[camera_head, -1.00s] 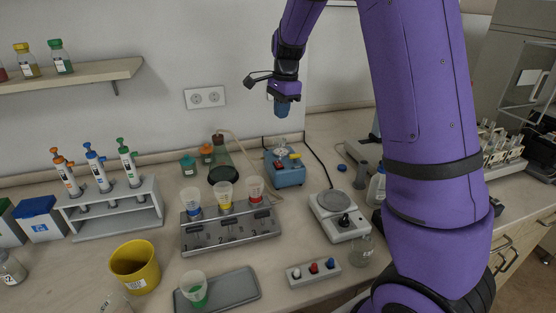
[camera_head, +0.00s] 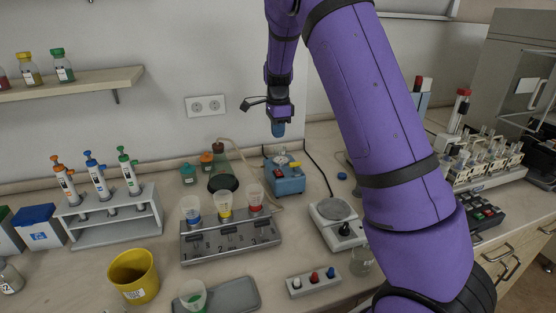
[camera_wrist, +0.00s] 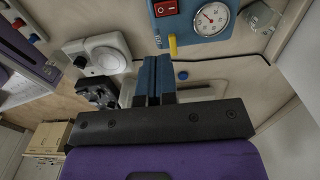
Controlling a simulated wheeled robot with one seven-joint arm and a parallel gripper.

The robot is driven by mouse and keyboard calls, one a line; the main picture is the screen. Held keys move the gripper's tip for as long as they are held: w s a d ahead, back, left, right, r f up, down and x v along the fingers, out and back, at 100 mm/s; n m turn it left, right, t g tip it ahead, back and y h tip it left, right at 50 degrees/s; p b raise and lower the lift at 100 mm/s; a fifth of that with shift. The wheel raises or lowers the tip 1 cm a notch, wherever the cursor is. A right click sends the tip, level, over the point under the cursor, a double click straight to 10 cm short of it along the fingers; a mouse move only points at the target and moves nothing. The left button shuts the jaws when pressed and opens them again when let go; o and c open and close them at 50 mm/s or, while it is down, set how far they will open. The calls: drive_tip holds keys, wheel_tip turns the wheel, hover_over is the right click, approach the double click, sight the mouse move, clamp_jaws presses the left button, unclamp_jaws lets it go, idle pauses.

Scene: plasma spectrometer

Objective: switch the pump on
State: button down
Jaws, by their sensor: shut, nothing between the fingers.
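The pump (camera_head: 285,178) is a small blue box on the bench by the back wall. In the wrist view the pump (camera_wrist: 196,40) shows at the top edge, with a red rocker switch (camera_wrist: 166,8), a round white gauge (camera_wrist: 212,18) and a yellow lever (camera_wrist: 172,45). Whether the rocker is on or off I cannot tell. My gripper (camera_head: 278,130) hangs above the pump, pointing down and apart from it. Its blue fingers (camera_wrist: 157,62) are shut with nothing between them; in the wrist view their tips lie just below the pump's image, near the yellow lever.
A dark flask (camera_head: 222,180) with a tube stands left of the pump. A rack with cups (camera_head: 231,241) and a white hotplate (camera_head: 337,225) stand in front. A power strip with coloured knobs (camera_head: 314,281) lies nearer. A wall socket (camera_head: 206,105) is behind.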

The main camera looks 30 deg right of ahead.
sight(277, 172)
wheel_tip(277, 172, down, 14)
drive_tip(key=shift+r, duration=0.1)
idle(0.5)
drive_tip(key=shift+s+a+f, duration=0.1)
drive_tip(key=shift+s+f, duration=0.3)
drive_tip(key=shift+f, duration=0.2)
drive_tip(key=shift+w+r, duration=0.25)
drive_tip(key=shift+w, duration=0.55)
drive_tip(key=shift+r, duration=0.1)
